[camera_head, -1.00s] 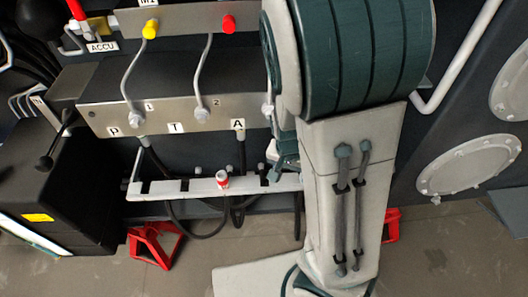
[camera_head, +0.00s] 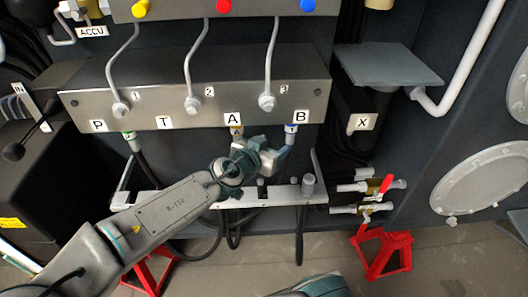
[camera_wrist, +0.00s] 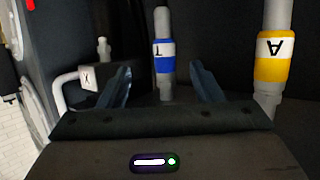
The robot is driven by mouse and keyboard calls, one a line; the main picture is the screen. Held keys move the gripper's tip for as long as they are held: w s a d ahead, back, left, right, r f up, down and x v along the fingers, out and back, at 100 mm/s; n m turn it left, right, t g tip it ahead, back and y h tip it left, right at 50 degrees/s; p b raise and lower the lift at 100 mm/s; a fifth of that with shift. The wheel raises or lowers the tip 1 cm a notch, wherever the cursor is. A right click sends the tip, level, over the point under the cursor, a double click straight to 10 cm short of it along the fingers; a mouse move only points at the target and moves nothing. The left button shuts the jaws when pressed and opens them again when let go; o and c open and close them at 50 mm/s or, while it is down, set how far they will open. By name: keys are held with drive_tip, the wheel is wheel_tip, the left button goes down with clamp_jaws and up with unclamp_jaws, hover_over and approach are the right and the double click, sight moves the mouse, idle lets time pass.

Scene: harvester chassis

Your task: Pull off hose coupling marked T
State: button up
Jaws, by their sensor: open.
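The coupling marked T has a blue band (camera_wrist: 164,50) and an upside-down T in the wrist view. It hangs under the panel label B in the head view (camera_head: 291,134), at the underside of the metal block (camera_head: 200,115). My gripper (camera_head: 272,150) is open just below and beside it. In the wrist view the open fingers (camera_wrist: 160,82) stand on either side of the coupling in the picture; whether it is between them in depth I cannot tell. A yellow-banded coupling marked A (camera_wrist: 273,57) is to the right there, outside the fingers.
A green-banded coupling (camera_head: 129,135) hangs under label P. A white slotted rail (camera_head: 140,199) runs below the block, with hoses beneath. A grey shelf (camera_head: 390,65) and red-handled valves (camera_head: 375,190) are at the right. A red stand (camera_head: 382,252) is on the floor.

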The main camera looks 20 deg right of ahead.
sight(288, 132)
drive_tip(key=x, duration=0.4)
drive_tip(key=b+x, duration=0.1)
drive_tip(key=x, duration=0.8)
drive_tip(key=shift+w+d+r, duration=0.1)
drive_tip(key=shift+w+r, duration=0.2)
drive_tip(key=shift+w, duration=0.15)
clamp_jaws()
drive_tip(key=c, duration=1)
unclamp_jaws()
clamp_jaws()
drive_tip(key=shift+f+b, duration=0.3)
drive_tip(key=shift+b, duration=0.15)
